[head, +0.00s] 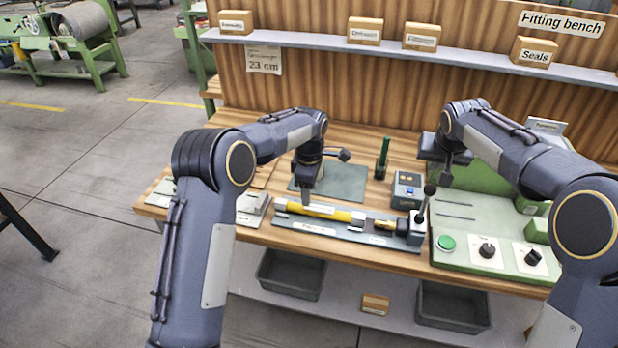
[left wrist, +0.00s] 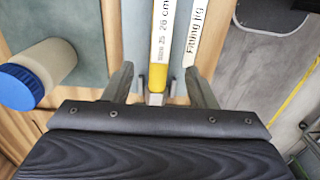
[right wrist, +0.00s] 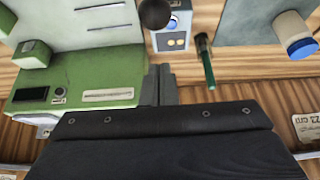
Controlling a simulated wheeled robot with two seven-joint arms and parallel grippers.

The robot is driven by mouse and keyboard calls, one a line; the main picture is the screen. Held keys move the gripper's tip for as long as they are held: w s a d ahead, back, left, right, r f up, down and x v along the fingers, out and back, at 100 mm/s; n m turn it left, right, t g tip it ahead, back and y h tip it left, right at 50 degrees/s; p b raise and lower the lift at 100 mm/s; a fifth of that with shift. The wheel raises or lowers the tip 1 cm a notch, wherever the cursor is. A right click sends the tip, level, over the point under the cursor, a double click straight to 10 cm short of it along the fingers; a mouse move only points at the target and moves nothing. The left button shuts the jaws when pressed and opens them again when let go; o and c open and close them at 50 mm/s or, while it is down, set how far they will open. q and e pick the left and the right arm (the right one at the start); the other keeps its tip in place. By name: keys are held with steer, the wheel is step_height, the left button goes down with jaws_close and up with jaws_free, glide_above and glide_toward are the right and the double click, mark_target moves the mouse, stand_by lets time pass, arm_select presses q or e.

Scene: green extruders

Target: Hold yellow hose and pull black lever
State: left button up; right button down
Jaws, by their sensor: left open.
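The yellow hose (head: 335,212), with a white label, lies along the grey fitting jig (head: 300,226) near the bench's front edge. It also shows in the left wrist view (left wrist: 158,70). My left gripper (head: 307,198) is over the hose, pointing down and open. In the left wrist view its two fingers (left wrist: 160,88) stand apart on either side of the hose, with no grip on it. The black lever (head: 424,204) with a ball knob stands upright at the jig's right end. Its knob shows in the right wrist view (right wrist: 154,13). My right gripper (right wrist: 159,84) is shut, empty and apart from the knob.
A green panel (head: 478,228) with a green button and black knobs is right of the jig. A blue-capped jar (left wrist: 35,78) is near my left gripper. Grey bins sit below.

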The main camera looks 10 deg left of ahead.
mark_target(319, 212)
arm_select(q)
step_height(319, 212, down, 7)
stand_by(0.3)
steer(key=shift+c, duration=0.4)
jaws_close()
arm_select(e)
steer(key=shift+f, duration=2.25)
steer(key=shift+s, duration=0.1)
